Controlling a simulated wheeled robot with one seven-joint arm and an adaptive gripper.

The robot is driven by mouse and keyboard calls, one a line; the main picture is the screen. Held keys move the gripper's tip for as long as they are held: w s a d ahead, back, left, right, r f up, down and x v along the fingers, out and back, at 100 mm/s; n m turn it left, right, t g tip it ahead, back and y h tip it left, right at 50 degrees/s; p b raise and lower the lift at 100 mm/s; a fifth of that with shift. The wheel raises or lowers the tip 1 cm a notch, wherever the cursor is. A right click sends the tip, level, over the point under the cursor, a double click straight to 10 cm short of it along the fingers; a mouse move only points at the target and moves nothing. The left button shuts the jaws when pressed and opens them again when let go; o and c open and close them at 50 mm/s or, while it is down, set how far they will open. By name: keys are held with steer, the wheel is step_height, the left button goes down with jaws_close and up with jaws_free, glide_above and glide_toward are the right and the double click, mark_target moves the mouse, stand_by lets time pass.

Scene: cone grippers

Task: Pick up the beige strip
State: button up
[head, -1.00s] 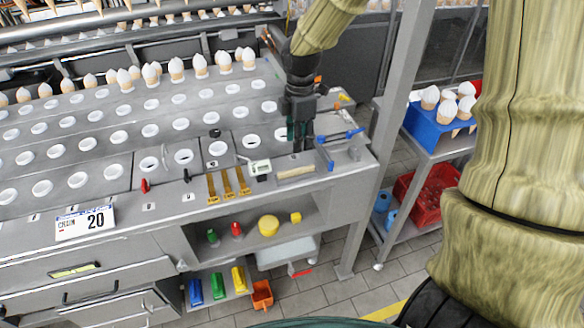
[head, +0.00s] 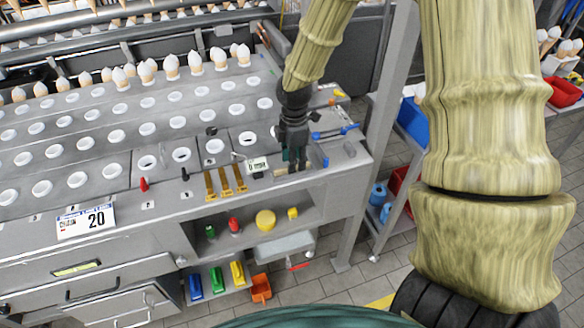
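The beige strip (head: 280,172) lies on the grey counter near its front right corner. Only a short piece at its left end shows in the head view; my gripper hides the rest. My gripper (head: 295,167) points down right over the strip, with its fingertips at about the strip's height in the picture. The fingers and the strip overlap in the view, so I cannot tell whether they touch it or have closed around it.
A small white label device (head: 257,165) stands just left of the strip. Blue clamp-like tools (head: 335,132) lie to the right. Several mustard-coloured strips (head: 226,181) lie farther left.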

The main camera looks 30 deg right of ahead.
steer(key=shift+f, duration=0.95)
jaws_close()
steer(key=shift+r, duration=0.1)
